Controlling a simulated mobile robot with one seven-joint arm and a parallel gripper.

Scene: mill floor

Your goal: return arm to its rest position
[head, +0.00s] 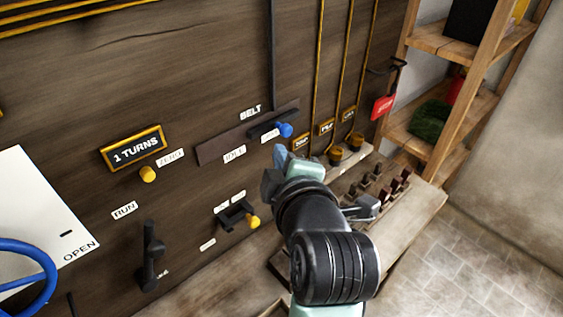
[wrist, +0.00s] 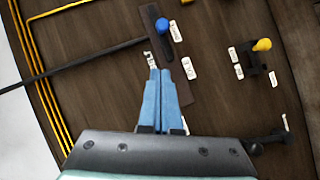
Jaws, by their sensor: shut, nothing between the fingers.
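My gripper (wrist: 160,78) shows in the wrist view with its two blue fingers side by side and shut, nothing between them. It points at the dark wooden panel, near the BELT slide plate. In the head view my gripper (head: 282,160) is partly hidden by my own wrist, just below the blue belt knob (head: 285,129). The blue knob also shows in the wrist view (wrist: 162,26), ahead of the fingertips and apart from them in the picture. I cannot tell the exact gap between the fingers and the panel.
The panel carries a 1 TURNS display (head: 137,148), a yellow knob (head: 147,174), a yellow-tipped lever (head: 253,221), a black RUN lever (head: 150,255) and a blue wheel (head: 42,275). A workbench (head: 415,205) with small dark blocks and a wooden shelf (head: 470,100) stand right. Tiled floor lies open at lower right.

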